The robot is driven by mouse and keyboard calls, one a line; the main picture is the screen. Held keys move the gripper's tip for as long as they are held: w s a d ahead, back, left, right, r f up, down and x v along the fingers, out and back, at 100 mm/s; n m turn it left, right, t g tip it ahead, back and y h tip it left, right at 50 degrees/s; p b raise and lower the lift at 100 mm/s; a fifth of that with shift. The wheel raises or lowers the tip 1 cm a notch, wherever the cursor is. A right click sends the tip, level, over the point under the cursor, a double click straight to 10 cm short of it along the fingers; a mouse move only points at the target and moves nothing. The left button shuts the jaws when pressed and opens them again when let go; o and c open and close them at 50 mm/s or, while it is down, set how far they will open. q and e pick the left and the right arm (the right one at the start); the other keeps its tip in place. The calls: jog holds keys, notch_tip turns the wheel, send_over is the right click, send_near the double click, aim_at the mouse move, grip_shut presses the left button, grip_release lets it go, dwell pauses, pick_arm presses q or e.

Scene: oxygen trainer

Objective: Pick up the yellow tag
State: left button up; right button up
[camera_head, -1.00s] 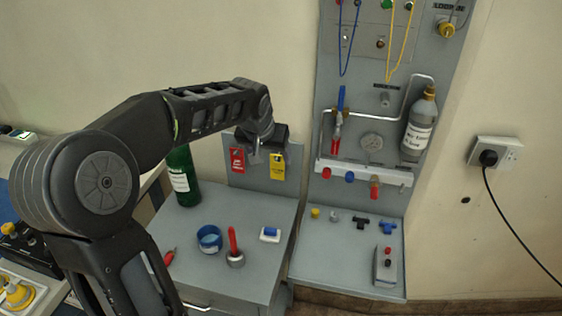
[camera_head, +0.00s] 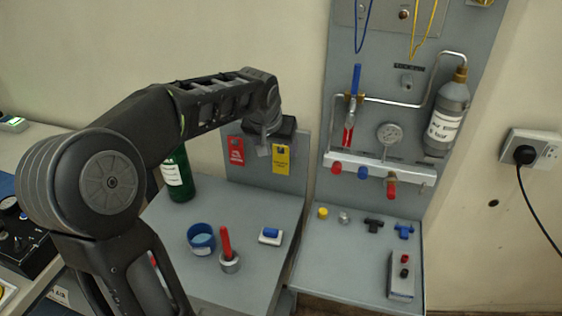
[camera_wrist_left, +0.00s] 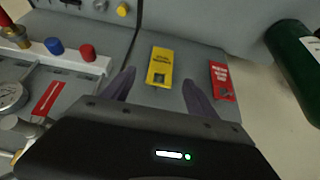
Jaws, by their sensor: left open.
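The yellow tag (camera_head: 280,159) hangs on the small upright grey panel at the back of the left bench, to the right of a red tag (camera_head: 236,151). In the left wrist view the yellow tag (camera_wrist_left: 160,67) lies ahead between the fingers, and the red tag (camera_wrist_left: 222,82) is to its right. My left gripper (camera_head: 268,150) is open and empty, just beside the yellow tag in the head view. In the left wrist view its two fingers (camera_wrist_left: 158,88) stand apart with the tag beyond their tips. My right gripper is not in view.
A green cylinder (camera_head: 178,174) stands left of the tags. On the bench are a blue tape roll (camera_head: 201,239), a red-handled piece in a metal cup (camera_head: 228,252) and a blue-and-white block (camera_head: 270,236). A pipe panel with a gauge (camera_head: 389,135) rises at right.

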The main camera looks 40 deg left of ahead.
aim_at(280, 157)
pick_arm(q)
jog(key=shift+x, duration=1.35)
jog(key=shift+w+f+p, duration=0.1)
jog(key=shift+f+p, duration=0.15)
jog(key=shift+p, duration=0.05)
jog(key=p+x, duration=0.1)
jog(key=x, duration=0.3)
jog(key=shift+w+a+f, duration=0.2)
jog(key=shift+a+f, duration=0.05)
jog(key=shift+c, duration=0.2)
jog(key=c, duration=1.4)
